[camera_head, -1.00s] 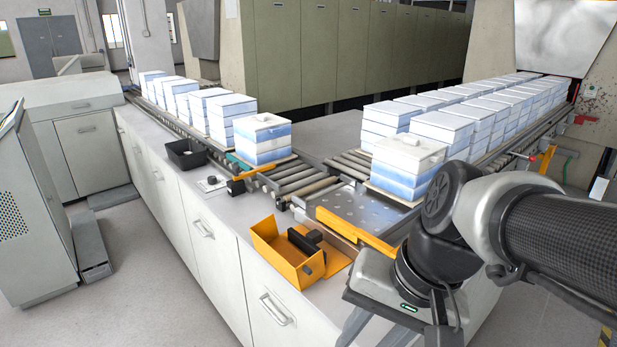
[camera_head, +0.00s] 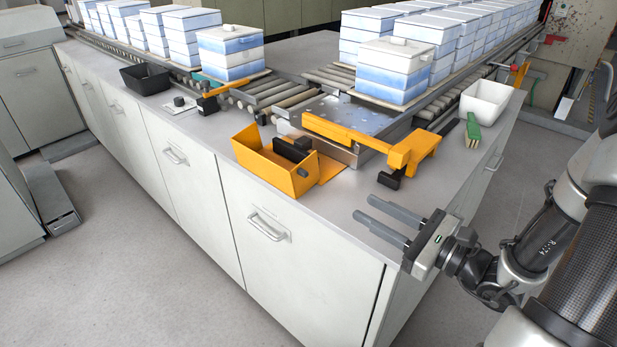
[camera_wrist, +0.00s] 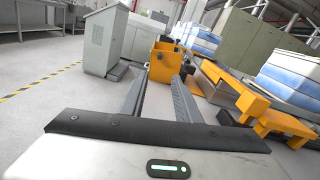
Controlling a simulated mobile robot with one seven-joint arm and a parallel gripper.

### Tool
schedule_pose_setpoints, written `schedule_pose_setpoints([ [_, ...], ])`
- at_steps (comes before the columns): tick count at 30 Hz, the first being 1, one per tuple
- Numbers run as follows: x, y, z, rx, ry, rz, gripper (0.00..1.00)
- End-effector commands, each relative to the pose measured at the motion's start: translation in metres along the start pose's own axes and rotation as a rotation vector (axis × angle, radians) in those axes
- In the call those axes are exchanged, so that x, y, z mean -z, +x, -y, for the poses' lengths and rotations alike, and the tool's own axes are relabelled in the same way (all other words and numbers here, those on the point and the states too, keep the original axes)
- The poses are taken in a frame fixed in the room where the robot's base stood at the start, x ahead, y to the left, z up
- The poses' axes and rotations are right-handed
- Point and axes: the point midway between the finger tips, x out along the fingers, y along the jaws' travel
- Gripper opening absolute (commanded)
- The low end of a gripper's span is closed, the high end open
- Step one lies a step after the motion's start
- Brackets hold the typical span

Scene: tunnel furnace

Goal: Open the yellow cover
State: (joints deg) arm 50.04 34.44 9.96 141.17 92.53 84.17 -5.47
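A yellow, box-shaped cover (camera_head: 262,168) sits on the worktop near its front edge. My gripper (camera_head: 362,208) is to the right of the cover, over the worktop's front right corner. Its two dark fingers are parallel, apart and empty. They point toward the cover without touching it.
A yellow bar with a bracket (camera_head: 400,150) stands between the conveyor and my gripper. A green-handled brush (camera_head: 472,135) and a white bin (camera_head: 487,100) are at the right. A black tray (camera_head: 146,78) is at the left. Stacked blue-white boxes (camera_head: 395,70) stand on rollers behind.

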Motion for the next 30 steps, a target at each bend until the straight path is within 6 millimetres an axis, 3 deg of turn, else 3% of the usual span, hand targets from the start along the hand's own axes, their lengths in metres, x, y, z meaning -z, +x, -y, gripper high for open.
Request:
schedule_pose_setpoints([
  [5,0.000,0.021,0.000,-0.001,-0.001,0.003,0.30],
  [21,0.000,0.136,-0.001,-0.003,-0.002,0.002,0.30],
  [30,0.000,0.170,0.000,0.000,-0.001,0.001,0.30],
])
